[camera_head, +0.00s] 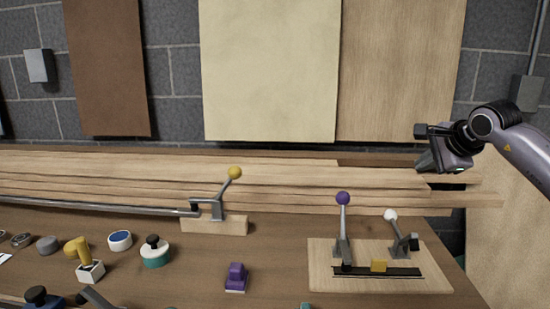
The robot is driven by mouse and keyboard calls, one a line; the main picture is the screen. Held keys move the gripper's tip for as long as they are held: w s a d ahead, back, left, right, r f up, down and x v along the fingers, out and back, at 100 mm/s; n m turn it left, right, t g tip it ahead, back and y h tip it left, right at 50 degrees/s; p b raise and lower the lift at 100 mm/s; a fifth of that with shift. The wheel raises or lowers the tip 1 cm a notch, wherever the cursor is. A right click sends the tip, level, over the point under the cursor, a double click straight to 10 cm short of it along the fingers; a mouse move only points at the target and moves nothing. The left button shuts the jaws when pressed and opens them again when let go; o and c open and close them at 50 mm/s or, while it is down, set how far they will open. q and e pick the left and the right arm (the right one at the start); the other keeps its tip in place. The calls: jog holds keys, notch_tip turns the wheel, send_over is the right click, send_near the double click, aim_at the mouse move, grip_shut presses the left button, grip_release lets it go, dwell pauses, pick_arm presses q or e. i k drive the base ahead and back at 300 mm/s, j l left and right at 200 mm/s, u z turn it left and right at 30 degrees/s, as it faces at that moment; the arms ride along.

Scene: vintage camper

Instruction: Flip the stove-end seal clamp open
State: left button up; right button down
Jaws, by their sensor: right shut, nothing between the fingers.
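No visible label shows which is the stove-end clamp. My right gripper (430,160) is shut and empty, above and behind the board, apart from both clamps.
A yellow-knobbed lever clamp (222,195) sits on a wooden block left of the board, by a metal rod (100,208). Stacked planks (120,175) run along the back. Knobs and a purple piece (236,277) lie at the left and middle front.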

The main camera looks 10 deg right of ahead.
aim_at(343, 198)
jog(key=k, duration=1)
